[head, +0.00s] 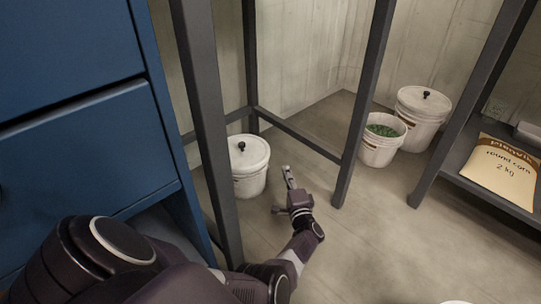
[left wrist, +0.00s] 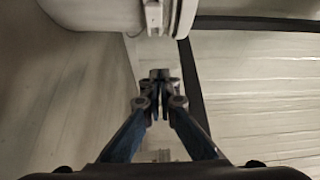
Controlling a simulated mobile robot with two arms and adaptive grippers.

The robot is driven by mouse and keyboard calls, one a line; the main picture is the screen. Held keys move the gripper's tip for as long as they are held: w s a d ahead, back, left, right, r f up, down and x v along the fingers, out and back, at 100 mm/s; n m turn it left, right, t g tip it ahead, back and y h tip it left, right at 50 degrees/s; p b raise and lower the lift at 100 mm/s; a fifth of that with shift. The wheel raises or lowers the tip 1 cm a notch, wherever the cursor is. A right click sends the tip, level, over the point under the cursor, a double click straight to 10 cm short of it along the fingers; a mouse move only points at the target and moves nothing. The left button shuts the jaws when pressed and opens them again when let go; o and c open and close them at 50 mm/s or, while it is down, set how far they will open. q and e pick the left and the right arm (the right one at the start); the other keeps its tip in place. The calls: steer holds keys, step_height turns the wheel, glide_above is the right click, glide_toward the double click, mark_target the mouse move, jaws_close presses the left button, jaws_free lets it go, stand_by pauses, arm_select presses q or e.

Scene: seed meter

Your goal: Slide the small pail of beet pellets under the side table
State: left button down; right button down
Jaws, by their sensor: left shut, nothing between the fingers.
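A white lidded pail (head: 249,172) with a black knob and brown label stands on the floor between the grey legs of the side table (head: 207,120). Its top is out of view. A smaller open white pail (head: 380,152) with green contents stands to the right, beyond the far right leg. I cannot read the labels to tell which holds beet pellets. My left gripper (head: 287,177) is shut and empty, low to the right of the lidded pail and apart from it. In the left wrist view its fingertips (left wrist: 160,76) meet below a white pail (left wrist: 105,14). My right gripper is out of view.
A larger lidded white pail (head: 424,112) stands behind the open one. A shelf at right holds a round corn bag (head: 502,170). A blue cabinet (head: 95,150) is at left. A low rail (head: 300,136) joins two table legs.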

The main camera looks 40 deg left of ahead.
arm_select(q)
steer(key=f+b+x, duration=0.2)
steer(key=b+x, duration=0.6)
steer(key=x, duration=0.2)
steer(key=shift+s+a+r+p, duration=0.1)
steer(key=shift+s+a+p, duration=0.05)
steer(key=shift+s+p, duration=0.4)
steer(key=shift+s+a+r+p, duration=0.15)
steer(key=shift+s+p, duration=0.25)
steer(key=shift+s, duration=0.3)
steer(key=shift+s+a+r+p, duration=0.1)
steer(key=shift+s+a+p, duration=0.1)
steer(key=shift+s+p, duration=0.35)
